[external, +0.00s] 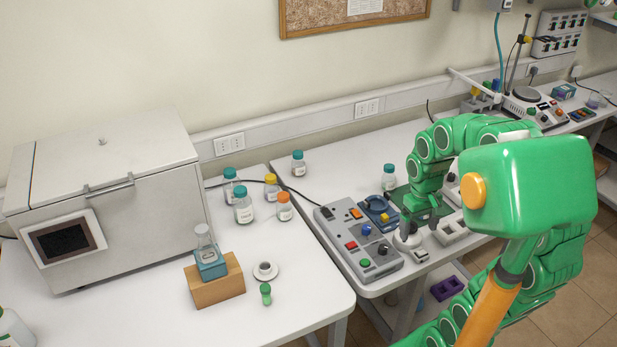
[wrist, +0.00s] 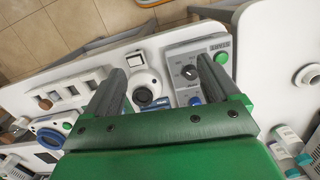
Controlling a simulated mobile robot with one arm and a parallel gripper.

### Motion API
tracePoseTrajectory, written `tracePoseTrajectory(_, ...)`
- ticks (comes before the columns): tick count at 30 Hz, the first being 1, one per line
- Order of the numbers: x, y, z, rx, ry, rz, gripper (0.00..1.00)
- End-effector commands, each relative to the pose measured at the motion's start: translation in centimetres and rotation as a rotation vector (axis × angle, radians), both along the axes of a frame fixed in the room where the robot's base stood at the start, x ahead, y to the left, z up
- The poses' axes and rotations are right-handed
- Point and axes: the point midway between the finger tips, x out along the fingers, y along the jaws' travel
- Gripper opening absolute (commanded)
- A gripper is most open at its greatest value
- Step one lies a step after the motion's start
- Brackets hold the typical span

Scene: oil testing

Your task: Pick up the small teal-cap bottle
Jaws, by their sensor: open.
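Several clear bottles with teal caps stand on the benches in the external view. One (external: 298,164) stands alone near the wall, and another (external: 389,179) stands beside my arm. Two more (external: 230,188) (external: 243,207) stand together on the left bench. I cannot tell for sure which is the small one. Bottles (wrist: 287,142) also show at the lower right of the wrist view, apart from my gripper. My gripper (external: 406,227) points down over the right bench's equipment. In the wrist view my gripper (wrist: 162,68) is open, with nothing held between its fingers.
A grey control box (external: 362,242) and a white round device (wrist: 145,84) lie below my gripper. A yellow-cap bottle (external: 271,187) and an orange-cap bottle (external: 284,207) stand near the teal-cap pair. A large white box (external: 130,220) fills the left bench's back.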

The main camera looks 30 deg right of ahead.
Motion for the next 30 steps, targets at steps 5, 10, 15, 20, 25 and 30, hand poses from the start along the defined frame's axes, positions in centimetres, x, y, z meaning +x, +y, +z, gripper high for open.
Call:
tracePoseTrajectory(5,4.3,-2.7,-0.4,0.006,-0.013,-0.044,0.89)
tracePoseTrajectory(10,7.9,-5.8,-1.0,0.006,-0.030,-0.086,0.89)
tracePoseTrajectory(15,11.3,-9.4,-1.7,0.003,-0.049,-0.133,0.89)
tracePoseTrajectory(20,14.1,-13.3,-2.7,-0.002,-0.066,-0.178,0.89)
tracePoseTrajectory(25,16.3,-17.1,-3.8,-0.008,-0.083,-0.220,0.89)
tracePoseTrajectory(30,17.4,-19.4,-4.3,-0.014,-0.098,-0.245,0.89)
